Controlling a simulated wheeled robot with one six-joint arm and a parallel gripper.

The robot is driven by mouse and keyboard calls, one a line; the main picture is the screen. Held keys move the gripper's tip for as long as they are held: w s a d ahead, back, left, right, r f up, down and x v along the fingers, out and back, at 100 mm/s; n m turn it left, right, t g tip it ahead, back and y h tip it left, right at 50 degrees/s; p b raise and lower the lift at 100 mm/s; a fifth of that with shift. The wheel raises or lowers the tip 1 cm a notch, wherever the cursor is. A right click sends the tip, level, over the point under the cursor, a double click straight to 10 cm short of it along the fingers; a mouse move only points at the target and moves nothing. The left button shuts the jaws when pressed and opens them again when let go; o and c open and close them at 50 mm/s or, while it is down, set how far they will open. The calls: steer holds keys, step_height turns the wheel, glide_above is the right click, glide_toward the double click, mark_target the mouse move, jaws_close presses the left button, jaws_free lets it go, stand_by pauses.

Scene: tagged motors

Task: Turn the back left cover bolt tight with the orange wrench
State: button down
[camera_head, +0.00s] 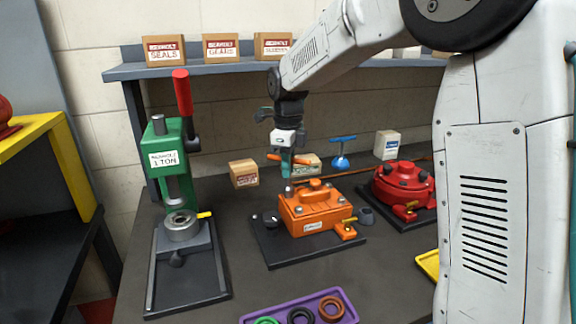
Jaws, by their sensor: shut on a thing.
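The orange wrench (301,160) is a T-handled tool with an orange crossbar. My gripper (286,163) is shut on it, and its teal fingers hide most of the shaft. The wrench looks upright, its grey lower end over the back left corner of the orange motor (311,219). The back left cover bolt (289,189) is at or just under that end; I cannot tell whether the wrench is seated on it. Other bolt heads show on the cover, such as the front left one (298,210). The motor sits on a dark base plate (283,252).
A red motor (402,186) stands to the right, with a blue T-handled wrench (342,152) behind. A green press (168,158) stands left. A purple tray (265,307) with rings lies in front. Small boxes stand behind, such as one at left (243,173).

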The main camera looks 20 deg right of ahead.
steer(key=m, duration=0.6)
steer(key=shift+n, duration=0.6)
steer(key=shift+r, duration=0.95)
steer(key=shift+r, duration=2.45)
